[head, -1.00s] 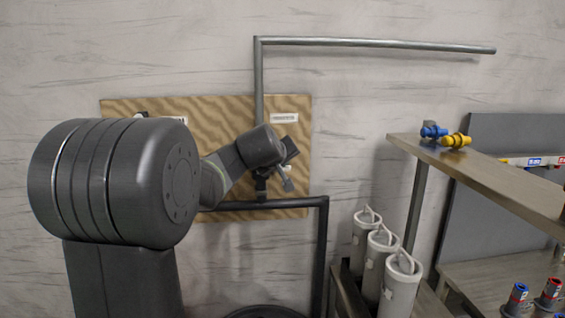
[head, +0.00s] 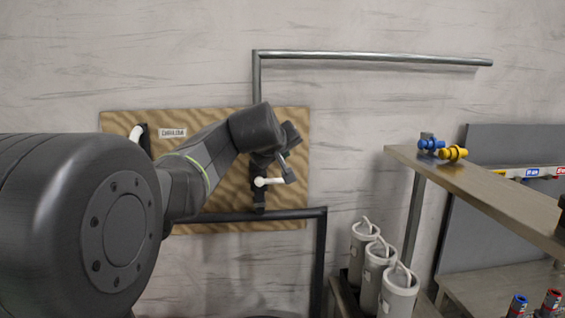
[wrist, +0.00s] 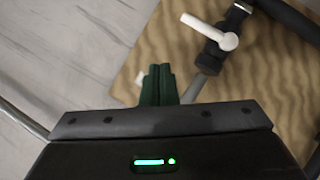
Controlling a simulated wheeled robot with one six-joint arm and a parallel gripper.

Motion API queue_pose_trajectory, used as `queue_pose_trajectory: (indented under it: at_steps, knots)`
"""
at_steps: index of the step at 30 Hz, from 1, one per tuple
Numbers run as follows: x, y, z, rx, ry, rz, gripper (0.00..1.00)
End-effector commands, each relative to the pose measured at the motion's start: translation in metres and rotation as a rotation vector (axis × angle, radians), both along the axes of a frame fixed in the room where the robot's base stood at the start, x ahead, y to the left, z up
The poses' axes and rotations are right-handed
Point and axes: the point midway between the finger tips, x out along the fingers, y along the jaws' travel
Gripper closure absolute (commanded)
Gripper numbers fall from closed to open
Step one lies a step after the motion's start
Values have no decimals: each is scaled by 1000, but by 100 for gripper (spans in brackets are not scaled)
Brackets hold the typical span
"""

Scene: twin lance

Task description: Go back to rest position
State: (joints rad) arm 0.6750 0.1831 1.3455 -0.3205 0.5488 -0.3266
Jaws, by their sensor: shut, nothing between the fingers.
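My gripper (wrist: 159,84) shows in the wrist view with its dark green fingers shut together and nothing between them. Behind them is a wooden board (wrist: 265,100) carrying a dark pipe fitting with a white handle (wrist: 222,38). The handle is apart from the fingers in that picture. In the head view my arm reaches from the lower left toward the board (head: 225,125), and my wrist is in front of its right part. The white handle also shows there (head: 268,182), just below my wrist. My fingertips are hard to make out in the head view.
A metal pipe (head: 380,60) runs along the wall above the board. A dark pipe (head: 320,260) bends down at its lower right. A wooden shelf (head: 480,190) at right bears a blue fitting (head: 430,143) and a yellow fitting (head: 453,154). Several grey canisters (head: 397,292) stand below.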

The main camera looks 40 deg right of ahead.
Motion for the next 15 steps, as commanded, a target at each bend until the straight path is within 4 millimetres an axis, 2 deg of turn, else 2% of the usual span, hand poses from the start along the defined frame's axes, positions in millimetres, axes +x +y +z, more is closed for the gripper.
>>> queue_pose_trajectory:
  at_steps: [6, 15]
  knots:
    - [-18, 10, 13, -1, -2, -1, 100]
    - [-20, 11, 15, 0, 1, -1, 100]
